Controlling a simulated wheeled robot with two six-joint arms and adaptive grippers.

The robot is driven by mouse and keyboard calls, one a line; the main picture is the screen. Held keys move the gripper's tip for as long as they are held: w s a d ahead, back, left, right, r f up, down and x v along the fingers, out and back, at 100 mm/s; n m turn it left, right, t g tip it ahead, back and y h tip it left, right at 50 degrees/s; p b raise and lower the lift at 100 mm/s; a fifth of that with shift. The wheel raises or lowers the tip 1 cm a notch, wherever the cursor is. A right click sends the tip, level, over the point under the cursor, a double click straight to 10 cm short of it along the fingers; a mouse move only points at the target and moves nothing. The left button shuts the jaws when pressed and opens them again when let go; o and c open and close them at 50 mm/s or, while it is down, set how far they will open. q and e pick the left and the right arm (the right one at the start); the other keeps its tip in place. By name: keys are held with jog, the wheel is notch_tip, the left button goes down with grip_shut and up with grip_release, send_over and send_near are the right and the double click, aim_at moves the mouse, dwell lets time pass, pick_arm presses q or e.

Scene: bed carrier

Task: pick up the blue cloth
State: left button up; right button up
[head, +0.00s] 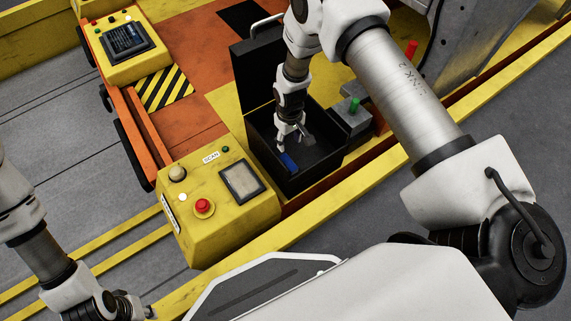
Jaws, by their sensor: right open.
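A small blue piece (289,163), which looks like the blue cloth, shows inside the open black box (315,175), near its left wall. Only a little of it is visible. My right gripper (291,142) reaches down into the box just above the blue piece, jaws open. Whether a finger touches the cloth cannot be told. A grey item (307,133) lies close beside the gripper in the box, partly hidden. My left gripper (145,312) is at the bottom edge, left of the middle, cut off by the frame, and its jaws are not clear.
A yellow control box (235,225) with a red button and a screen stands left of the black box. The raised black lid (250,75) stands behind it. A yellow rail (350,185) runs along the front.

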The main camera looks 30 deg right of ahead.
jog(key=b, duration=0.4)
send_over(288, 162)
notch_tip(288, 162, down, 8)
jog(key=shift+d+r, duration=0.15)
jog(key=shift+r, duration=0.1)
pick_arm(q)
jog(key=f+b, duration=0.4)
jog(key=f, duration=0.4)
jog(key=shift+w+f, duration=0.1)
jog(key=shift+w, duration=0.1)
pick_arm(e)
notch_tip(288, 162, down, 4)
jog(key=shift+f, duration=0.1)
pick_arm(q)
jog(key=shift+w+a+f, duration=0.1)
jog(key=shift+f, duration=0.1)
pick_arm(e)
jog(key=shift+f, duration=0.3)
pick_arm(q)
jog(key=shift+r, duration=0.2)
pick_arm(e)
jog(key=shift+r, duration=0.2)
jog(key=c, duration=0.7)
